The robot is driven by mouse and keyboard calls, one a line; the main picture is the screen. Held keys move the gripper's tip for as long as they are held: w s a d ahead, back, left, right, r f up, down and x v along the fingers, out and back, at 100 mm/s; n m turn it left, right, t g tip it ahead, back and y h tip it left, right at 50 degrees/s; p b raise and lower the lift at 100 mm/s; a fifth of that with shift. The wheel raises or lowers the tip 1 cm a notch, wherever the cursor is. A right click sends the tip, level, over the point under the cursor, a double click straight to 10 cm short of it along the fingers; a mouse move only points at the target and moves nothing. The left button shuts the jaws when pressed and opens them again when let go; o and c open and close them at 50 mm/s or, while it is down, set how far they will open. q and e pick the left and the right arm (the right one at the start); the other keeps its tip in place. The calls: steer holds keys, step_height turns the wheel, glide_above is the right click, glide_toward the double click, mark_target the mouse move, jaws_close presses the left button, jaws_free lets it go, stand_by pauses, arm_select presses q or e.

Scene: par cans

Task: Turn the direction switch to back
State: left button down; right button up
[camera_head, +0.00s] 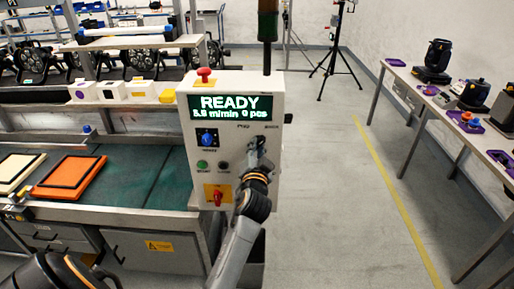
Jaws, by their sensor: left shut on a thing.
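The white control box (237,87) stands at the end of the belt, facing me. Its green screen (230,107) reads READY, with a speed and 0 pcs below. My left gripper (258,145) is at the right half of the panel, just under two small labels, the right one apparently "back". It is shut on the direction switch there. The gripper hides the switch, so I cannot tell which way it points. My right gripper is not in view.
A blue knob (207,138), a green button (202,165) and a red switch on a yellow plate (217,196) are left of my gripper. A red mushroom button (204,73) tops the box. An orange frame (70,176) lies on the belt (135,190).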

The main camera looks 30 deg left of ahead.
arm_select(q)
steer(key=shift+r, duration=0.25)
steer(key=c, duration=1.3)
jaws_free()
steer(key=shift+w, duration=0.1)
steer(key=shift+f, duration=0.2)
steer(key=v, duration=0.7)
steer(key=shift+d, duration=0.1)
